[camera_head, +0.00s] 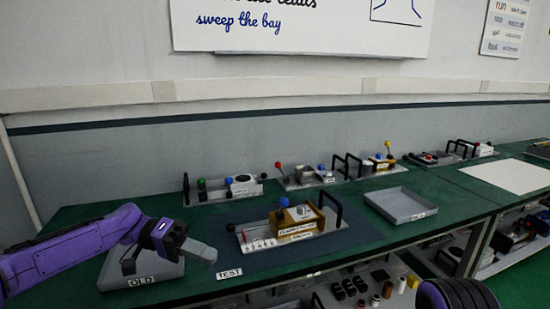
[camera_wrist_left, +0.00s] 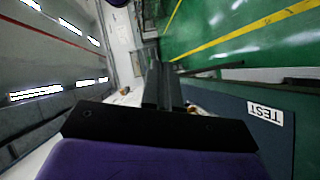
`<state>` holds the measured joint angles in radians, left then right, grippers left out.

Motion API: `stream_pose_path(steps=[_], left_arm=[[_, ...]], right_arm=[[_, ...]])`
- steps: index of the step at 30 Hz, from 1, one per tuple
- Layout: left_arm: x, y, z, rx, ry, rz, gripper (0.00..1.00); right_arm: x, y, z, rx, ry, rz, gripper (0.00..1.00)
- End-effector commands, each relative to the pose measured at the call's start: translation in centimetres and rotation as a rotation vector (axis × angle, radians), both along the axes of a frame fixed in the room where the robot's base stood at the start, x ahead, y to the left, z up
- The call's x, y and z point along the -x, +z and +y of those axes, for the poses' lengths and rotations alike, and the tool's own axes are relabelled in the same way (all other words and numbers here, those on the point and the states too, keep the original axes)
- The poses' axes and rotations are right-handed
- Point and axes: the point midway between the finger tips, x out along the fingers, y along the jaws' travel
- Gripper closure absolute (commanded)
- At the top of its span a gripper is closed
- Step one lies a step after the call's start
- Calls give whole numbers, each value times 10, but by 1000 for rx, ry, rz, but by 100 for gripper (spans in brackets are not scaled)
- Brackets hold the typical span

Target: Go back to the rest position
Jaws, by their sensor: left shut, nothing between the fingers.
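My left arm comes in from the left in the head view. A dark and purple rounded part of my own body shows at the lower right of the head view. My right gripper is not in view.
A generator unit (camera_head: 297,230) with a black handle stands on the dark blue mat (camera_head: 345,239), right of the gripper. Another grey tray (camera_head: 400,204) sits to its right. Several similar units line the back of the green bench (camera_head: 85,212). A shelf below holds small parts.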

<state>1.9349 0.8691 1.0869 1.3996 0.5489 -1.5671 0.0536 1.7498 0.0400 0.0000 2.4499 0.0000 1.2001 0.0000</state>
Motion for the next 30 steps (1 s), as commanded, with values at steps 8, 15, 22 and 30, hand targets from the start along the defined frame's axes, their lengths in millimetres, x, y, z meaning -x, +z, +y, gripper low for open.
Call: stream_pose_path(steps=[8,15,22,30], left_arm=[[3,-39,-36,-56,51,124,100],[15,-98,-76,-153,133,273,100],[54,-200,-115,-350,283,460,100],[185,-385,-79,-857,647,584,100]], right_arm=[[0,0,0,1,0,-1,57],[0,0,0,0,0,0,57],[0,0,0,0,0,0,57],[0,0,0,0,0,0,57]])
